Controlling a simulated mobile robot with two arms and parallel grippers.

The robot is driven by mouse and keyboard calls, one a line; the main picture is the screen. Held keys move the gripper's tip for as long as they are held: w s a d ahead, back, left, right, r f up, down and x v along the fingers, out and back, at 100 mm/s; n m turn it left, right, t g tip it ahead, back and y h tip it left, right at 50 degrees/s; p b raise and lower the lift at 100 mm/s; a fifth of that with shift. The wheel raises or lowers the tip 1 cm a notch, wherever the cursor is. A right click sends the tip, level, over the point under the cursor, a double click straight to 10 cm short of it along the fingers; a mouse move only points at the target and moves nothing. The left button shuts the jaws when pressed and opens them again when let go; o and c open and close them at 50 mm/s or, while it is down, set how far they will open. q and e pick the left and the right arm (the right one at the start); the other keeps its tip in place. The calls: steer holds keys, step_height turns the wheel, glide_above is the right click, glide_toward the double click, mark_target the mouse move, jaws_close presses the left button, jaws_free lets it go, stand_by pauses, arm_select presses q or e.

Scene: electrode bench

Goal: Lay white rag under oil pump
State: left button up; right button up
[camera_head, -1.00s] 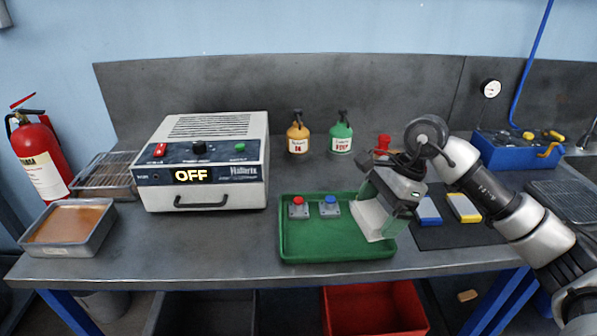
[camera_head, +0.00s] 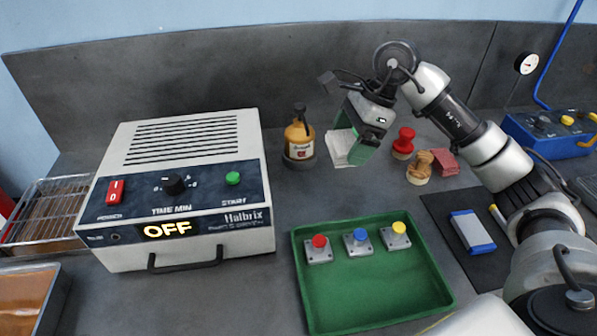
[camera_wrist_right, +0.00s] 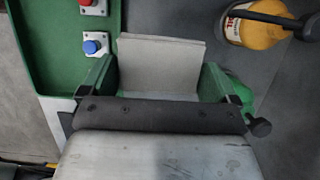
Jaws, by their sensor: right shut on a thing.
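My right gripper (camera_head: 353,138) is shut on a folded white rag (camera_head: 340,148). It holds the rag in the air toward the back of the bench, just right of the amber pump bottle (camera_head: 299,142). In the right wrist view the rag (camera_wrist_right: 160,65) spans between the two green fingers, and the amber bottle (camera_wrist_right: 258,25) lies at the upper right. A green bottle (camera_wrist_right: 238,90) shows partly behind one finger there; in the head view my gripper hides it. The amber bottle seems upright on the bench. Its label is only partly readable. My left gripper is not in view.
A green tray (camera_head: 375,304) with red, blue and yellow buttons lies in front. The white timer box (camera_head: 190,200), reading OFF, stands left. Red (camera_head: 403,143) and tan (camera_head: 420,167) stamps stand right of the gripper. Bare bench lies between box and tray.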

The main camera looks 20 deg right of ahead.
mark_target(307, 190)
steer(key=f, duration=0.4)
steer(key=f+p, duration=0.1)
steer(key=f, duration=0.8)
steer(key=shift+s+p, duration=0.35)
steer(key=shift+s, duration=0.05)
steer(key=w+a, duration=0.1)
steer(key=w+a+p, duration=0.1)
steer(key=w, duration=0.1)
steer(key=shift+w, duration=0.1)
steer(key=shift+w+a, duration=0.4)
steer(key=shift+w, duration=0.25)
steer(key=shift+w+a+f+p, duration=0.15)
steer(key=shift+w+a+p, duration=0.25)
steer(key=shift+w+p, duration=0.15)
steer(key=shift+w+a+f+p, duration=0.15)
steer(key=shift+w+a+p, duration=0.25)
steer(key=shift+w, duration=0.2)
steer(key=shift+f, duration=0.3)
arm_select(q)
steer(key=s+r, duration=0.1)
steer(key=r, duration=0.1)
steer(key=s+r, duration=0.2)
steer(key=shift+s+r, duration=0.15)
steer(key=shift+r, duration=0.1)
arm_select(e)
steer(key=shift+d, duration=0.1)
